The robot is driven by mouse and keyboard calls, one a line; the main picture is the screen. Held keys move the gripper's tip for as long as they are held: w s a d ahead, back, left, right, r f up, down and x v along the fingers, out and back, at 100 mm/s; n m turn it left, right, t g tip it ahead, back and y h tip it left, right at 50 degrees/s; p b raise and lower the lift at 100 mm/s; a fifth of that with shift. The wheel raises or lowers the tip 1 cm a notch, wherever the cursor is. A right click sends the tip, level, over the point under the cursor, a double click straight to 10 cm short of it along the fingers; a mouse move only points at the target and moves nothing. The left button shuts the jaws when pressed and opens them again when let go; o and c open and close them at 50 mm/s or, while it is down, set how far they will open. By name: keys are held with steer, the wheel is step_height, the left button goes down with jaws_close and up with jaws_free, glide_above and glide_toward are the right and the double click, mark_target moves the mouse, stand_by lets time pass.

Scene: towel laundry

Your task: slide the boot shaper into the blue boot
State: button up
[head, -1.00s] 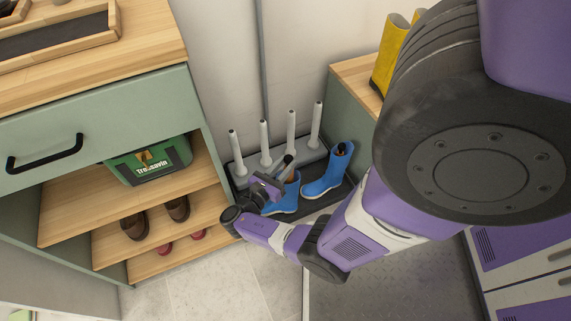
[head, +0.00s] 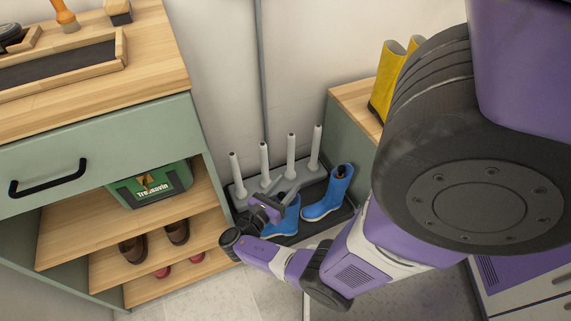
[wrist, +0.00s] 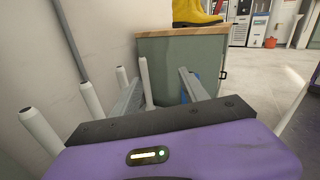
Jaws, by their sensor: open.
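Two blue boots stand side by side on a dark tray in the head view. The right boot (head: 326,204) is upright and mostly clear. The left boot (head: 284,222) is partly hidden behind my gripper (head: 299,182). A dark piece (head: 342,171) shows at the right boot's mouth; it may be the boot shaper, but it is too small to tell. My gripper is open beside and above the left boot. In the wrist view its two grey fingers (wrist: 160,82) are spread with no held object visible. A bit of blue shows behind the right finger.
A grey rack with several upright white posts (head: 265,158) stands behind the boots, close to my fingers. A shelf unit (head: 110,222) with shoes and a green box is at left. Yellow boots (head: 388,78) stand on a green cabinet (head: 352,123) at right.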

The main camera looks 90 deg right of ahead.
step_height(320, 180, up, 19)
steer(key=p, duration=0.9)
steer(key=shift+f, duration=0.1)
